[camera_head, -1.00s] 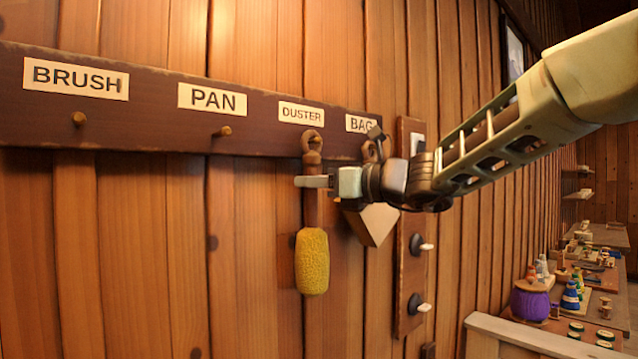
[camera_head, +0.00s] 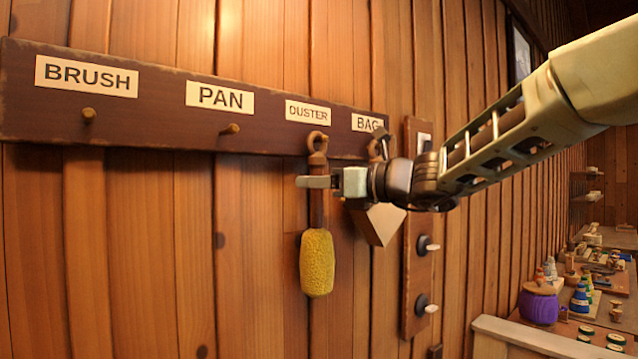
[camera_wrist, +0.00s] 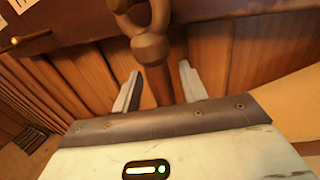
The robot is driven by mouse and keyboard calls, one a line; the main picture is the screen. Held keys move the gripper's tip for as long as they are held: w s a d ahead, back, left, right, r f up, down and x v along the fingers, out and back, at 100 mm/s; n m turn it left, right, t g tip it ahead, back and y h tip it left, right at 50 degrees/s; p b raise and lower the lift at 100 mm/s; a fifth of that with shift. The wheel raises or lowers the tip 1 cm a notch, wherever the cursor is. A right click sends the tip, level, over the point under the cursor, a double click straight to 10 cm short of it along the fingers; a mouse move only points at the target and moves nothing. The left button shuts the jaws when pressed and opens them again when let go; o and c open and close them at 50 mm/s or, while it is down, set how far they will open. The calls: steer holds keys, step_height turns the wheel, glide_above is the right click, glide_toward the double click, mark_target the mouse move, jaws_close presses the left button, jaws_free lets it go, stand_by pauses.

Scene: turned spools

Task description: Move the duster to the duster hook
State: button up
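The duster (camera_head: 317,263) has a yellow fluffy head and a brown wooden handle with a ring at the top. It hangs upright, head down, against the wall under the DUSTER label (camera_head: 309,113), its ring at the height of the pegs. The duster hook itself is hard to make out behind the ring. My gripper (camera_head: 315,182) is at the upper handle, just below the ring. In the wrist view, its two fingers (camera_wrist: 160,88) stand on either side of the handle (camera_wrist: 155,70), with narrow gaps that suggest they are open around it.
The dark rail (camera_head: 170,150) also carries a bare BRUSH peg (camera_head: 89,115) and PAN peg (camera_head: 229,128). A bag-like item (camera_head: 378,223) hangs close behind my gripper under the BAG label. A switch panel (camera_head: 420,260) is to its right. A cluttered bench (camera_head: 610,300) stands far right.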

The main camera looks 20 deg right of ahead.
stand_by(0.3)
steer(key=b+v, duration=0.1)
steer(key=v, duration=1.6)
steer(key=shift+s+b, duration=0.15)
steer(key=shift+b, duration=0.2)
steer(key=s+a+f+n+g+h, duration=0.1)
steer(key=s+a+f+n+g, duration=0.4)
steer(key=a+f, duration=0.4)
steer(key=s+a+f+n+g+h, duration=0.2)
steer(key=a+f+n+g, duration=0.35)
steer(key=f+n, duration=0.4)
steer(key=s+a+f+n+g+h+b, duration=0.1)
steer(key=s+a+f+n+g+h, duration=0.1)
steer(key=s+f+n+h, duration=0.6)
steer(key=s+f+n, duration=0.7)
steer(key=f+n, duration=0.4)
steer(key=n, duration=0.1)
steer(key=shift+s+a+f+n+g+h, duration=0.15)
steer(key=shift+s+n+g+h, duration=0.15)
steer(key=shift+s+n+g, duration=0.1)
